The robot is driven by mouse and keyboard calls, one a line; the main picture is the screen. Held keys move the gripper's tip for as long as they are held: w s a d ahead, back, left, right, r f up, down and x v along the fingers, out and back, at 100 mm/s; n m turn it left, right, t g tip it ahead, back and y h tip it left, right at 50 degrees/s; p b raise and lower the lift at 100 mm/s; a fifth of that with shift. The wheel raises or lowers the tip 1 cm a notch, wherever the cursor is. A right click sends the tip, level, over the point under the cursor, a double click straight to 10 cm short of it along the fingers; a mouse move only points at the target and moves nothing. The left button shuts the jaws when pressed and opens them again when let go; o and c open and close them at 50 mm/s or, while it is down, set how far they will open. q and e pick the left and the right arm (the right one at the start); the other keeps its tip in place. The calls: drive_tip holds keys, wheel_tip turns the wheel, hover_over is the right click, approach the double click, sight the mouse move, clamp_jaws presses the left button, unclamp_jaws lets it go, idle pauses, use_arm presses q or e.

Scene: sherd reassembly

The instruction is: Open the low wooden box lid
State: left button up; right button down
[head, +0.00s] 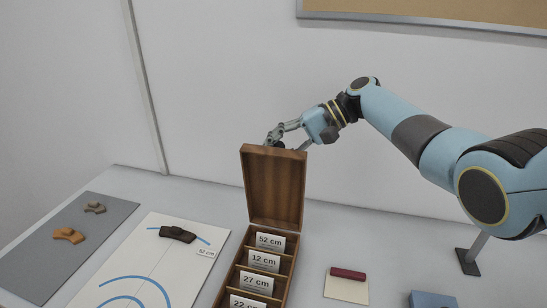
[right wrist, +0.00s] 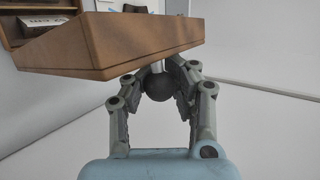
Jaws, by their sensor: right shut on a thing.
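The low wooden box (head: 250,262) stands on the table with its lid (head: 273,190) raised upright at the back. The lid also shows in the right wrist view (right wrist: 110,45). My right gripper (head: 278,138) is at the top edge of the lid. In the right wrist view its fingers (right wrist: 160,82) are shut on a dark round knob (right wrist: 159,88) on the lid's edge. Inside the box, cards reading 52 cm (head: 270,241), 12 cm (head: 264,261), 27 cm and 22 cm stand in separate compartments. My left gripper is not in view.
A grey mat (head: 110,210) with an orange sherd (head: 68,235) and a grey-brown sherd (head: 96,208) lies left. A white sheet (head: 135,255) with blue arcs bears a dark sherd (head: 178,234). Right are a maroon roll (head: 348,273) on a pale pad, a blue block (head: 430,299) and a stand.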

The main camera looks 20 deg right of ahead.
drive_tip(key=shift+w+d+r, duration=0.15)
drive_tip(key=shift+w+d, duration=0.15)
drive_tip(key=shift+d, duration=0.05)
drive_tip(key=c, duration=1.5)
unclamp_jaws()
drive_tip(key=shift+d, duration=0.1)
drive_tip(key=shift+o, duration=1.1)
drive_tip(key=shift+s+d+r, duration=0.1)
drive_tip(key=shift+s, duration=0.1)
drive_tip(key=shift+o, duration=1.2)
drive_tip(key=shift+a, duration=0.2)
drive_tip(key=v, duration=1.2)
